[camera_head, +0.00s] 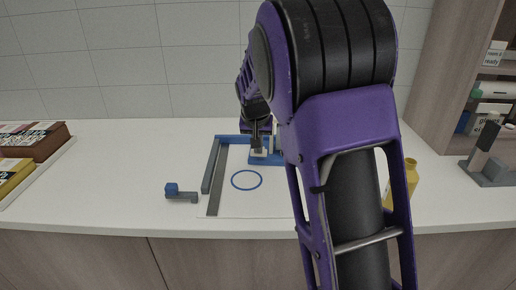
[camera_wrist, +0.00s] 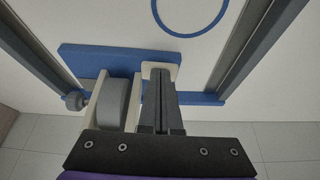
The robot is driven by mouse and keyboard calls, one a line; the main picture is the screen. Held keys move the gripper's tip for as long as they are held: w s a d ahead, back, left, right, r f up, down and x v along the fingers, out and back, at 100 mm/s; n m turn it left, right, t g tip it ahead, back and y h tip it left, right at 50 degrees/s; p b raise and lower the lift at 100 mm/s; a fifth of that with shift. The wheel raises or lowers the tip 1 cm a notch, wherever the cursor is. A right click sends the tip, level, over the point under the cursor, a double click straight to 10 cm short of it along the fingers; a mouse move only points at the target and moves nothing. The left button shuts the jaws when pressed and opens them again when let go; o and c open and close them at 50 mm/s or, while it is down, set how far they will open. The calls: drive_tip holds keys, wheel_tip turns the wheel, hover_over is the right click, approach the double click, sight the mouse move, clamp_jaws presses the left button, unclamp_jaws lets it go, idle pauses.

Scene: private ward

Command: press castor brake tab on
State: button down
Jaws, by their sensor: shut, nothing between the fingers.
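The castor shows in the wrist view as a grey wheel (camera_wrist: 114,102) between cream fork plates, beside a blue plate (camera_wrist: 85,57). A cream tab (camera_wrist: 174,71) sticks out to the right of the wheel. My gripper (camera_wrist: 160,74) is shut and empty, with its fingertips over the tab. I cannot tell whether they touch it. In the head view my gripper (camera_head: 257,148) points down at the cream castor part by the blue plate (camera_head: 266,160). My arm hides part of this area, and the tab's tilt is unclear.
A white board has a blue ring (camera_head: 247,180) and a grey rail (camera_head: 218,180). A small blue-and-grey piece (camera_head: 180,193) lies left of it. Boxes (camera_head: 38,142) sit far left. The counter between is clear.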

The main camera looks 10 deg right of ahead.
drive_tip(key=shift+s+a+f+b, duration=0.1)
drive_tip(key=shift+s+f+b, duration=0.15)
drive_tip(key=shift+f, duration=0.25)
drive_tip(key=shift+s+a+f+b, duration=0.1)
drive_tip(key=shift+s+f+b, duration=0.15)
drive_tip(key=shift+f, duration=0.3)
